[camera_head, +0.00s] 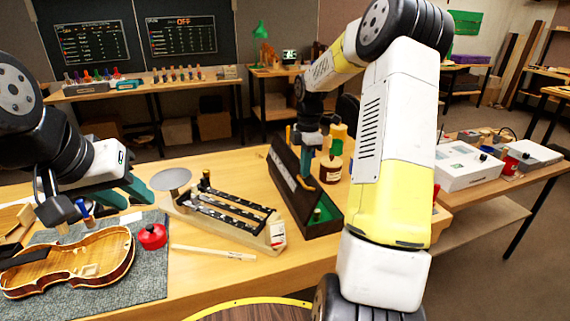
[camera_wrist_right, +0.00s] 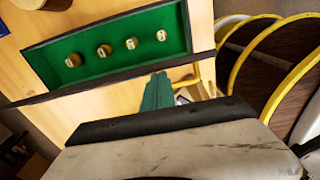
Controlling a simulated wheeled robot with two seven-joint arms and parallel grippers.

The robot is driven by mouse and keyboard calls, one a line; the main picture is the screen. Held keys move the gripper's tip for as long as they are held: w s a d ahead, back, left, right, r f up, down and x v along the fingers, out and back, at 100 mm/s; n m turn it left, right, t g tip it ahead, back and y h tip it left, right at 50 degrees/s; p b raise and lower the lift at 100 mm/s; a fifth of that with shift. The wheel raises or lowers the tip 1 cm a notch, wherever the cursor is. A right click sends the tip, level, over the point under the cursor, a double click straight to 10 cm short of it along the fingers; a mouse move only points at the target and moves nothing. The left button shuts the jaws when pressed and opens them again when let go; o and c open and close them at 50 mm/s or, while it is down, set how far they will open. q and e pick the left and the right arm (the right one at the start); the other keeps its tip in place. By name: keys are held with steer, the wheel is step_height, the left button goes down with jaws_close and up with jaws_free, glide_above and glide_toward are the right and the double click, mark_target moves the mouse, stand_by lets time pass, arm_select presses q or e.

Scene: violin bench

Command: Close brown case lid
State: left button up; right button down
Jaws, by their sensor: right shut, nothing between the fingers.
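The brown case (camera_head: 322,226) stands on the bench in the middle of the head view, with green lining. Its lid (camera_head: 291,189) is open, raised along the case's left side. In the right wrist view the green interior (camera_wrist_right: 118,67) holds several small brass round pieces, and a dark edge (camera_wrist_right: 60,92) runs along its near side. My right gripper (camera_head: 307,172) is shut and empty, pointing down at the lid; its teal fingertips (camera_wrist_right: 159,78) lie close to that dark edge. Contact cannot be told. My left gripper (camera_head: 132,192) is open and empty above the grey mat, far from the case.
A violin body (camera_head: 75,262) and a red pot (camera_head: 152,236) are on the grey mat (camera_head: 150,285). A wooden rack with dark rails (camera_head: 233,215) stands just left of the case. A jar (camera_head: 331,168) is behind it. A pale stick (camera_head: 212,252) lies in front.

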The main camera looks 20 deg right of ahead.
steer(key=shift+d+f+y, duration=0.1)
steer(key=shift+d+y, duration=0.2)
steer(key=shift+d, duration=0.1)
steer(key=shift+a, duration=0.1)
stand_by(1.0)
steer(key=shift+a+r, duration=0.2)
steer(key=shift+a, duration=0.05)
steer(key=shift+a+r, duration=0.45)
steer(key=shift+a, duration=0.2)
steer(key=shift+a+r, duration=0.4)
steer(key=shift+a, duration=0.2)
steer(key=s+a+r+h, duration=0.1)
steer(key=s+a+r, duration=0.3)
steer(key=r, duration=0.5)
steer(key=w+d+f, duration=0.1)
steer(key=d+f, duration=0.2)
steer(key=f, duration=0.8)
steer(key=shift+w+f, duration=0.15)
steer(key=shift+w, duration=0.05)
